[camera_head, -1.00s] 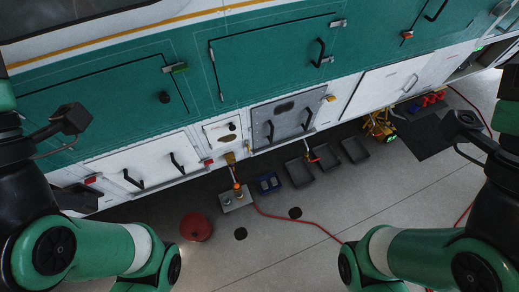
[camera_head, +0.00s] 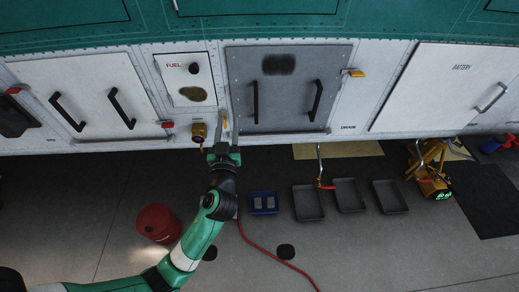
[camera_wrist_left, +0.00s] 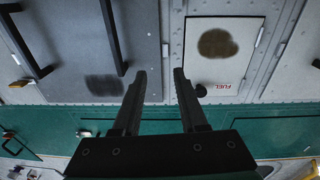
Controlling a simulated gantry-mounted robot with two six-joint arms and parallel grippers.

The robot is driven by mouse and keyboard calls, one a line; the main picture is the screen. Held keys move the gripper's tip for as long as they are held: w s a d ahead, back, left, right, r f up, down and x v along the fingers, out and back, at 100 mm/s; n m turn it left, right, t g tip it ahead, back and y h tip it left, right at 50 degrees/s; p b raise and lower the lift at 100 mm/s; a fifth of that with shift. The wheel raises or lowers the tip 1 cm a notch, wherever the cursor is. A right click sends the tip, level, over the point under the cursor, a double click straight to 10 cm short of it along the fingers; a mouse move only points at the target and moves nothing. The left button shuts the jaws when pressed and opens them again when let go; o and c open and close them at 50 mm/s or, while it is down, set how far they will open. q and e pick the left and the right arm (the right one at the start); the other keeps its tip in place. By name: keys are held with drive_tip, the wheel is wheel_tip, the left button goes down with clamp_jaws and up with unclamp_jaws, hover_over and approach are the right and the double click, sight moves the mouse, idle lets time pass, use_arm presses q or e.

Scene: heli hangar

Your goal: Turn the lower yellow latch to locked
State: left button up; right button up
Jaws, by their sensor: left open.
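A yellow latch (camera_head: 355,73) sits at the right edge of the grey panel (camera_head: 305,65) in the head view, its bar roughly level. It also shows as a small orange latch (camera_wrist_left: 21,83) at the left in the upside-down wrist view. My left gripper (camera_head: 226,132) is at the hull's lower edge, below the seam between the fuel panel and the grey panel, well left of that latch. Its fingers (camera_wrist_left: 160,72) are open with nothing between them. A yellow fitting (camera_head: 198,132) hangs just left of the gripper. Which yellow part is the lower latch is unclear.
The grey panel has two black handles (camera_head: 316,100). The fuel panel (camera_head: 188,80) is left of it. Below on the floor are a red drum (camera_head: 158,223), a blue tray (camera_head: 264,203), dark trays (camera_head: 307,203) and a red hose (camera_head: 262,249). A yellow stand (camera_head: 430,170) is at right.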

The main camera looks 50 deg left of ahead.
use_arm(q)
drive_tip(key=b, duration=0.3)
approach(224, 120)
drive_tip(key=d+r, duration=0.1)
drive_tip(key=d, duration=0.2)
wheel_tip(224, 120, down, 3)
drive_tip(key=s+b, duration=0.1)
drive_tip(key=b, duration=0.1)
drive_tip(key=s+b+x, duration=0.1)
drive_tip(key=x, duration=1.1)
drive_tip(key=shift+a+g, duration=0.4)
drive_tip(key=shift+a, duration=0.05)
use_arm(e)
wheel_tip(224, 120, down, 10)
drive_tip(key=shift+r, duration=0.2)
use_arm(q)
drive_tip(key=shift+w, duration=0.15)
use_arm(e)
drive_tip(key=shift+s, duration=0.1)
use_arm(q)
clamp_jaws()
